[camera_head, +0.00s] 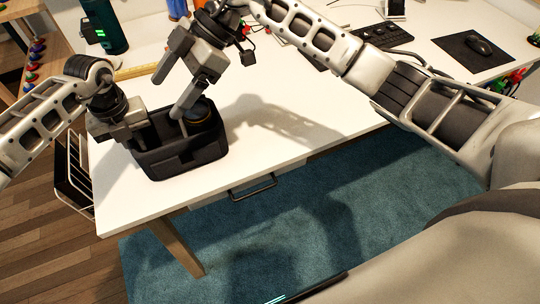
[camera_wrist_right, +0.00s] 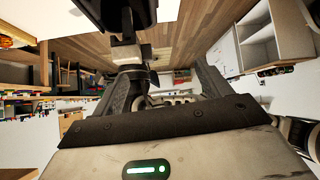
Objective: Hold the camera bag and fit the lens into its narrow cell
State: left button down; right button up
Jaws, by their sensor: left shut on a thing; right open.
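The black camera bag (camera_head: 182,158) stands upright at the near left corner of the white table. My left gripper (camera_head: 138,138) is shut on the bag's left wall. A dark round lens (camera_head: 201,113) shows in the right part of the bag, its top near the rim. How deep it sits, and whether it is fully in the narrow cell, I cannot tell. My right gripper (camera_head: 186,108) is open, with its fingers pointing down at the lens. The bag's inside is mostly hidden by the wall and the grippers. In the right wrist view, a dark part of the bag (camera_wrist_right: 118,14) shows at the top.
A dark green bottle (camera_head: 104,26) stands behind the bag. A keyboard (camera_head: 383,36) and a mouse (camera_head: 479,45) on a dark pad lie at the far right. A wire rack (camera_head: 75,172) hangs by the left table edge. The table right of the bag is clear.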

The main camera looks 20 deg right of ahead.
jog(key=s+a+r+t+y, duration=0.2)
jog(key=s+a+y, duration=0.35)
jog(key=y, duration=0.35)
pick_arm(q)
jog(key=shift+d, duration=0.1)
pick_arm(e)
jog(key=d+f+m+t+h, duration=1)
jog(key=d+f+m+t, duration=0.25)
jog(key=m+t, duration=0.35)
jog(key=s+d+f+g+h, duration=0.3)
jog(key=s+f, duration=0.3)
jog(key=f, duration=0.1)
jog(key=s+d+f+m+g+h, duration=0.1)
jog(key=s+d+f+g+h, duration=0.1)
jog(key=s+f, duration=0.5)
jog(key=shift+s+d+m+g+h, duration=0.2)
jog(key=shift+d+m+g+h, duration=0.15)
jog(key=shift+d+g, duration=0.5)
jog(key=shift+r, duration=0.1)
